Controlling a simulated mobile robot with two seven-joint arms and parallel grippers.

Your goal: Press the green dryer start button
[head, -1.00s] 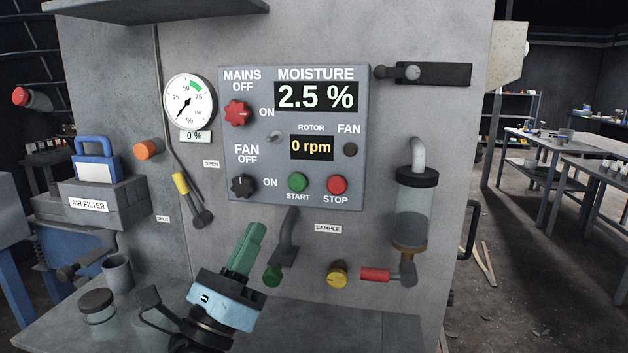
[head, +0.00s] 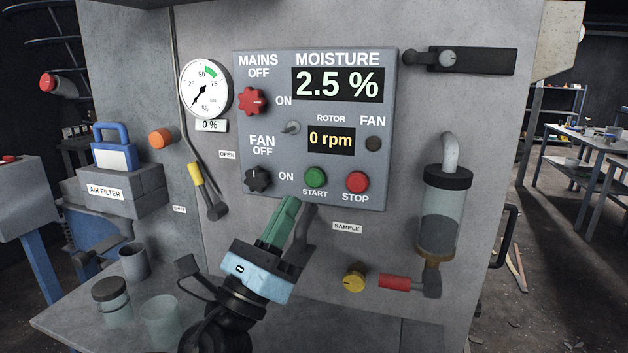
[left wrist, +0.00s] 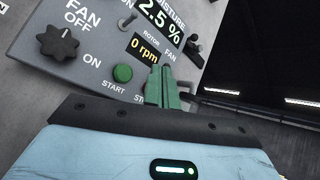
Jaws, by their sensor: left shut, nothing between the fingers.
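The green start button (head: 315,177) is on the lower part of the grey control panel (head: 222,0), above the label START and left of the red stop button (head: 356,182). In the left wrist view the green button (left wrist: 122,73) shows just left of my fingers. My left gripper (head: 290,203) is shut and empty, its green fingers pointing up toward the panel, below and left of the button in the head view. It looks apart from the button. The left wrist view also shows the fingers (left wrist: 161,84). My right gripper is not in view.
A black fan knob (head: 258,179) and a red mains knob (head: 251,101) are left on the panel. Jars (head: 111,300) stand on the ledge.

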